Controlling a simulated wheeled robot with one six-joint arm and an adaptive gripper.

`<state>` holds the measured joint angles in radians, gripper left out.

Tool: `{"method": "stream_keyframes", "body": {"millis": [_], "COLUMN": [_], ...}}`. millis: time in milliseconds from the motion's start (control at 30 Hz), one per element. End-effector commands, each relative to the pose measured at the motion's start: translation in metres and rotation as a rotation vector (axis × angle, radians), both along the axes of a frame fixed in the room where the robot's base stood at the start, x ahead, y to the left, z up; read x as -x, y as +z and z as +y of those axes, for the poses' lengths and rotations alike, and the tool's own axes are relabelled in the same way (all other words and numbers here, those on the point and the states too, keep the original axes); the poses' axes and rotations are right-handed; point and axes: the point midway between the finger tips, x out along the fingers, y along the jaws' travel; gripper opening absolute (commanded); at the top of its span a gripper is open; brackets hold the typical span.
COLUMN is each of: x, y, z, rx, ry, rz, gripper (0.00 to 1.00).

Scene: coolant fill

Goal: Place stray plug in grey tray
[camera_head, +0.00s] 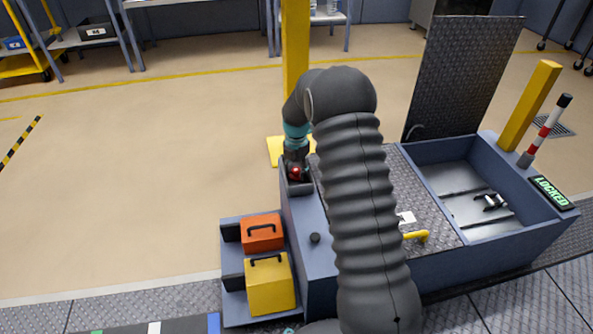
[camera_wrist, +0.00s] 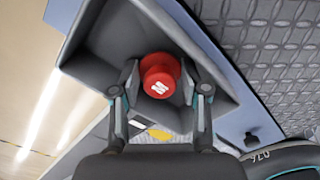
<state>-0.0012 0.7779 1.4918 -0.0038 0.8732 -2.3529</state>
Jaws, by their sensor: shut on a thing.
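The stray plug is a round red knob with a white mark on its top. It shows in the wrist view (camera_wrist: 160,76) between the fingertips of my gripper (camera_wrist: 161,88), which is shut on it. The grey tray (camera_wrist: 95,32) is a dark, square, sloped-wall box around and below the plug. In the head view the plug (camera_head: 295,172) is a small red spot under my gripper (camera_head: 296,168), at the tray (camera_head: 301,187) on the blue-grey bench's far left corner. Whether the plug touches the tray floor I cannot tell.
An orange case (camera_head: 262,232) and a yellow case (camera_head: 270,284) sit on a shelf at the bench's left. A yellow post (camera_head: 295,45) stands behind the tray. An open bay (camera_head: 462,185) with a raised lid (camera_head: 462,75) and a LOCKED sign (camera_head: 551,192) lies right.

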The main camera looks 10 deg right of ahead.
Motion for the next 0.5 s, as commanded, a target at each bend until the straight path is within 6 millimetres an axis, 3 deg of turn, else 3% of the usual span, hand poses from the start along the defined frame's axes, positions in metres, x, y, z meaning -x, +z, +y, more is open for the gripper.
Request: {"method": "stream_keyframes", "body": {"millis": [100, 133, 167, 500], "x": [0.0001, 0.0, 0.0, -0.0001], "y": [-0.0038, -0.0031, -0.0028, 0.0001], "z": [-0.0001, 0.0, 0.0, 0.0], "rx": [0.0, 0.0, 0.0, 0.0], "ry": [0.0, 0.0, 0.0, 0.0], "rz": [0.0, 0.0, 0.0, 0.0], "gripper": [0.3, 0.5, 0.56, 0.56]}}
